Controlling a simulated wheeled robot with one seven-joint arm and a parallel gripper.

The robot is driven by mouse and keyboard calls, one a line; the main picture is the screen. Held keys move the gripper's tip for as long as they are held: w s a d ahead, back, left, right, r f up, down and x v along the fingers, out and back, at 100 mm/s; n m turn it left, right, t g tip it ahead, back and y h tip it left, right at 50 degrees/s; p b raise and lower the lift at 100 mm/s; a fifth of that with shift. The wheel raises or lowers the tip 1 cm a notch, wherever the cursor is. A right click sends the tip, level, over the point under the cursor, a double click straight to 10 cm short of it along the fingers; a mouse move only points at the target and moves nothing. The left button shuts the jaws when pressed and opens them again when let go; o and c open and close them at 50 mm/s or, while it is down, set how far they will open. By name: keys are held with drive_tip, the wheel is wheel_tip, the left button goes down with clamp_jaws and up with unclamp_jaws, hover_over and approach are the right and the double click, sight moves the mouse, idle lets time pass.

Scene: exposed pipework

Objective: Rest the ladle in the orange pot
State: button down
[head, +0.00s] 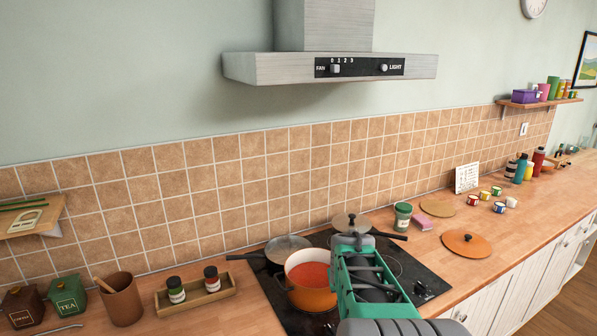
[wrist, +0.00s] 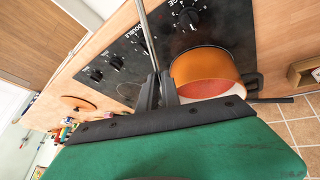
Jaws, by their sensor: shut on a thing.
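The orange pot (head: 308,297) stands on the black hob with orange-red contents. In the wrist view the orange pot (wrist: 200,67) is just right of my fingers, its opening facing the lower side of the picture. My gripper (wrist: 157,90) is shut on a thin silver handle, which I take as the ladle (wrist: 146,32). The handle runs from the fingers out of the top of the wrist view. The ladle's bowl is not seen. In the head view my green arm end hides the fingers and the ladle, and overlaps the pot's right side.
A lidded pan (head: 288,246) and another lidded pan (head: 351,223) stand behind the pot. An orange lid (head: 467,243) lies on the counter to the right. A wooden spice tray (head: 196,295) and a brown utensil crock (head: 120,300) stand left. The range hood (head: 330,67) hangs above.

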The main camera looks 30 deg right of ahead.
drive_tip(key=w+d+r+n+t+y+p, duration=0.1)
drive_tip(key=w+d+r+n+t, duration=0.2)
drive_tip(key=w+r, duration=0.4)
drive_tip(key=w+d+r+n+t+y+p, duration=0.1)
drive_tip(key=w+d+r+n+t+p, duration=0.2)
drive_tip(key=w, duration=0.6)
drive_tip(key=w+a+r+n+t+y+b, duration=0.25)
drive_tip(key=w+a+r+y, duration=0.4)
drive_tip(key=a+r, duration=0.4)
wheel_tip(320, 180, down, 15)
drive_tip(key=d+b, duration=0.2)
drive_tip(key=b, duration=0.8)
drive_tip(key=shift+w+n+h, duration=0.35)
drive_tip(key=shift+w+h, duration=0.1)
drive_tip(key=shift+r+t, duration=0.1)
drive_tip(key=shift+t, duration=0.15)
